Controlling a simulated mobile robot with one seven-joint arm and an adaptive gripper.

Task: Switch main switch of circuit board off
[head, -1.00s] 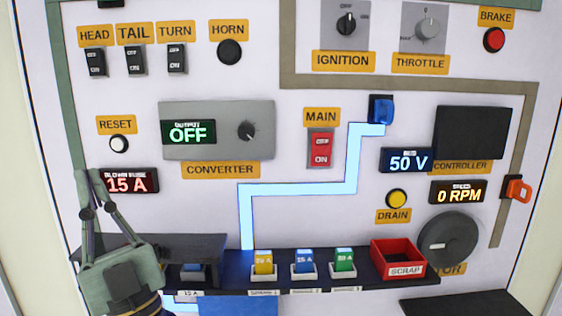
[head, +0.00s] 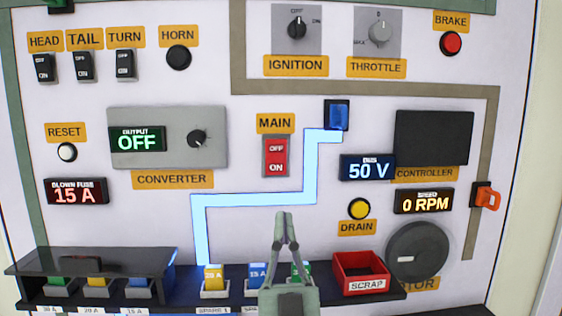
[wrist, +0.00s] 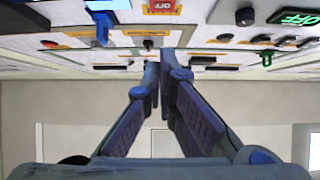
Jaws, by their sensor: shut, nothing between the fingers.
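The main switch (head: 276,157) is a red rocker marked OFF and ON, below the orange MAIN label (head: 275,123) in the middle of the panel. Part of the red switch also shows at the top edge of the wrist view (wrist: 162,6). My gripper (head: 286,216) is below the switch in the head view, apart from it, with its fingertips together and pointing up. In the wrist view the closed fingertips (wrist: 166,55) have nothing between them. My gripper hides part of the fuse shelf.
A fuse shelf (head: 335,300) with several coloured fuses juts out along the bottom, with a black cover at its left. A red scrap bin (head: 361,272) stands at its right. A yellow drain button (head: 359,209) and a blue fuse (head: 338,115) are to the right of the switch.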

